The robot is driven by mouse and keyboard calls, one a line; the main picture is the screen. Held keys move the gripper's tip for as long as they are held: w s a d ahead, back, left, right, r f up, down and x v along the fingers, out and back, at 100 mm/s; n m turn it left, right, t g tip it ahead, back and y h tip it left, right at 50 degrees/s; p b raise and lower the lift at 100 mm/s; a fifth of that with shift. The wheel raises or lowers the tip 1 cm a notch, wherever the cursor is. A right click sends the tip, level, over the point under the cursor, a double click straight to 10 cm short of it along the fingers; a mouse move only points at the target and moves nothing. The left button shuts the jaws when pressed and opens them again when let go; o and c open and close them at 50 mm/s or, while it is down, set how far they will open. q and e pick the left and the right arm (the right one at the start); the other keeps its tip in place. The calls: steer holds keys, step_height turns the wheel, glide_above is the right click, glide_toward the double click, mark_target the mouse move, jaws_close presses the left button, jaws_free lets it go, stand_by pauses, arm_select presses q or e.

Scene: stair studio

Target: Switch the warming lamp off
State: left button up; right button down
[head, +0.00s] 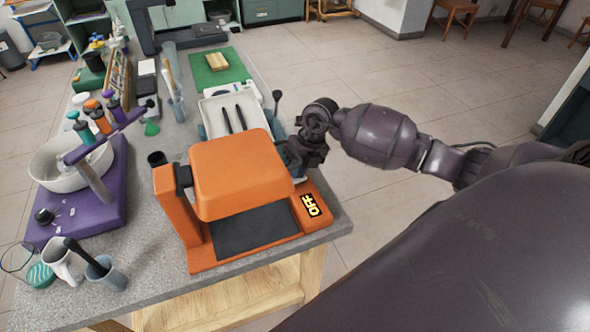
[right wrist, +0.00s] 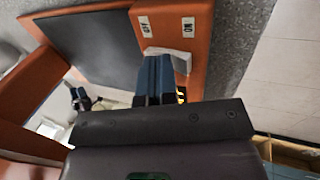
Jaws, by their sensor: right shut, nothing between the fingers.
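The warming lamp (head: 240,170) is an orange unit with a boxy hood over a dark plate (head: 255,230). My right gripper (head: 300,158) is beside the hood's right edge, above the far part of the base. In the right wrist view the shut fingers (right wrist: 154,78) are empty and lie over a white switch (right wrist: 172,54) on the orange base. Two small labels sit beyond the switch. Whether the fingertips touch it I cannot tell. My left gripper is not in view.
A purple stand mixer (head: 95,200) with a white bowl is left of the lamp. Cups and jugs stand at the table's near left corner. A white tray (head: 265,100) with two dark tools lies behind the lamp. Open floor is right of the table.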

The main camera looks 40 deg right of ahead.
steer(key=shift+d+r, duration=0.2)
steer(key=shift+r, duration=0.3)
steer(key=v, duration=0.9)
steer(key=shift+r, duration=0.35)
steer(key=shift+s+d, duration=0.1)
steer(key=shift+s, duration=0.05)
